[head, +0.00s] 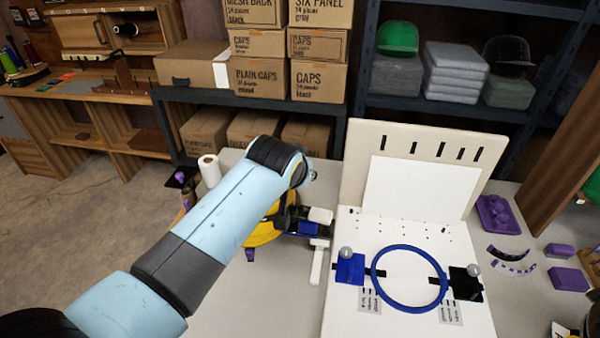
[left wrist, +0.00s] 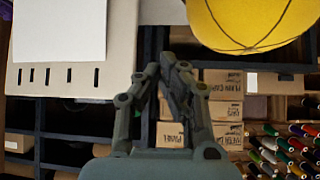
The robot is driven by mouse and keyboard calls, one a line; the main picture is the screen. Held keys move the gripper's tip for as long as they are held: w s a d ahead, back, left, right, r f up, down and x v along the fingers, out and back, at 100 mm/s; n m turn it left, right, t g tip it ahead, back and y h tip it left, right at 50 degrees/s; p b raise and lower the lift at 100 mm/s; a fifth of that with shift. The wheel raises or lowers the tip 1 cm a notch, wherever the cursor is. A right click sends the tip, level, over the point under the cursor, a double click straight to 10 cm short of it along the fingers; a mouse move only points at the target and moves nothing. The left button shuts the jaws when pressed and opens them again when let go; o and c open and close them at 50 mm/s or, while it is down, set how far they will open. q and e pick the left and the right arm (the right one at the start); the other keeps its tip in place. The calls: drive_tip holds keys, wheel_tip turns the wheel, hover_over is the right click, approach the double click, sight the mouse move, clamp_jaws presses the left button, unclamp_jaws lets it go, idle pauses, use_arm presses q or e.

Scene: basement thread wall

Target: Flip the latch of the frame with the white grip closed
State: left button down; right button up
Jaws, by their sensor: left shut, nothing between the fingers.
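My left arm crosses the head view from the lower left, and its wrist hides part of a yellow cap (head: 262,234). The cap also shows at the top right of the left wrist view (left wrist: 250,20). Just right of it, in the head view, is a dark and blue fitting (head: 308,228) with a white grip (head: 320,215) at its upper end and a white lever-like piece (head: 317,262) below. I cannot tell the latch's position. My left gripper (left wrist: 168,65) is shut and empty, seen apart from the cap. My right gripper is not in view.
A white board (head: 405,280) holds a blue hoop (head: 375,290) between a blue block (head: 350,269) and a black block (head: 466,284). A tall back panel (head: 358,160) stands behind. A white roll (head: 209,170) stands left of my arm. Purple parts (head: 497,214) lie at the right.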

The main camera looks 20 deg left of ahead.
use_arm(q)
drive_tip(key=s, duration=0.1)
drive_tip(key=s+r, duration=0.2)
drive_tip(key=shift+s+d, duration=0.1)
drive_tip(key=shift+d, duration=0.2)
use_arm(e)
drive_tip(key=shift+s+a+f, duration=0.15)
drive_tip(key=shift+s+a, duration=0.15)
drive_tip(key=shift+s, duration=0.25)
